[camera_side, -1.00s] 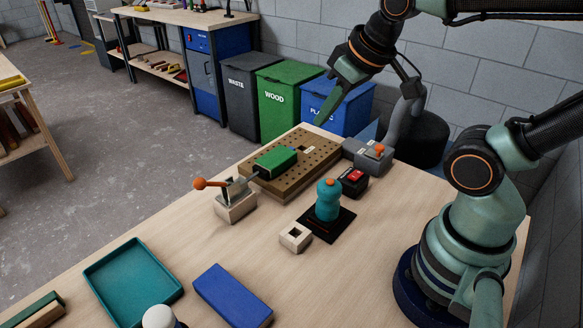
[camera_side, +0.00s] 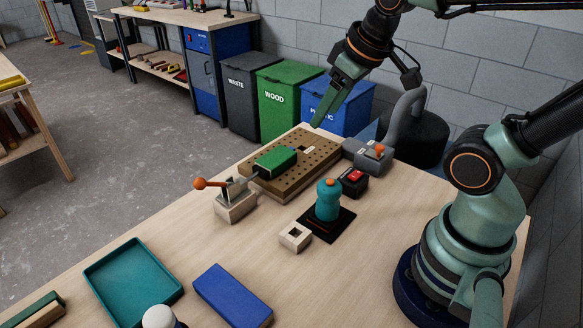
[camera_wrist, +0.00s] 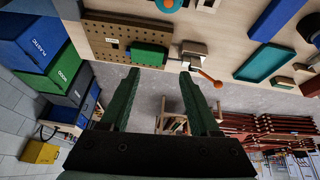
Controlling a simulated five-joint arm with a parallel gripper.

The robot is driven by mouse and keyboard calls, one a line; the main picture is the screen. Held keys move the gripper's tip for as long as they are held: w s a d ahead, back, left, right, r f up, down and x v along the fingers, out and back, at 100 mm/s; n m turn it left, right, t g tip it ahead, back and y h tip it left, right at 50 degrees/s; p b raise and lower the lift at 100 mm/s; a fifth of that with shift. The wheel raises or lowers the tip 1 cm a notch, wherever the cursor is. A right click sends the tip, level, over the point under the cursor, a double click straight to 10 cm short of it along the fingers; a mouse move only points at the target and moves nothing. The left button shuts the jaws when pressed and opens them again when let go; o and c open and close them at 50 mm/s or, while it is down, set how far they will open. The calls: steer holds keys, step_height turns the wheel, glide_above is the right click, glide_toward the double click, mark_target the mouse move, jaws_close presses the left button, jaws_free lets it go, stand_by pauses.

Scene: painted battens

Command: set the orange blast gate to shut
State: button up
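The orange blast gate is a grey block (camera_side: 366,157) with an orange knob (camera_side: 379,149) on top. It stands at the back right of the bench in the side view, joined to a grey hose (camera_side: 407,112). The side view does not make clear which setting the knob is at. I do not make out the gate in the wrist view. My gripper (camera_side: 320,117) hangs in the air to the left of the gate, in front of the bins in the side view. In the wrist view its two green fingers (camera_wrist: 158,72) are spread with nothing between them.
A pegboard block (camera_side: 318,158) carries a green block (camera_side: 276,161). A clamp with an orange-tipped lever (camera_side: 236,197) is left of it. A red-switch box (camera_side: 354,181) and teal knobbed tool (camera_side: 328,200) stand near the gate. A teal tray (camera_side: 134,283) lies in front.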

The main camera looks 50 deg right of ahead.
steer(key=w+d+f+n+g, duration=0.1)
steer(key=d+f+n+g, duration=0.2)
steer(key=d, duration=1)
steer(key=n+g, duration=0.2)
steer(key=n, duration=0.3)
glide_toward(381, 146)
step_height(381, 146, down, 8)
steer(key=shift+w+f, duration=0.15)
steer(key=shift+f, duration=0.1)
jaws_close()
steer(key=shift+d+r, duration=0.1)
